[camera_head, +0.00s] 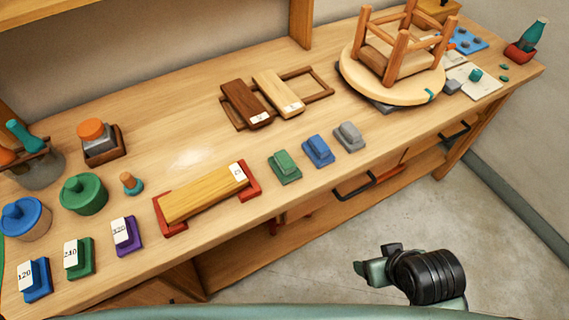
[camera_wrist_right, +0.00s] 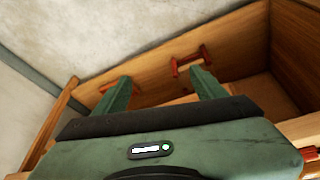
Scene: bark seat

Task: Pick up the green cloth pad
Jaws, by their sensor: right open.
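The green cloth pad (camera_head: 284,167) lies on the workbench (camera_head: 200,150) near its front edge, at the left end of a row with a blue pad (camera_head: 318,151) and a grey pad (camera_head: 349,137). My right gripper (camera_wrist_right: 160,86) is open and empty in the right wrist view, with both green fingers apart. In the head view my right arm is low in front of the bench, right of and below the pad, well apart from it. The green pad is not visible in the wrist view. My left gripper is not in view.
A wooden block in a red-ended holder (camera_head: 205,194) lies left of the pad. Numbered blocks (camera_head: 79,258) and lidded pots (camera_head: 84,194) stand farther left. An upturned stool (camera_head: 395,75) is at the back right. Dark drawer handles (camera_head: 354,184) project from the bench front.

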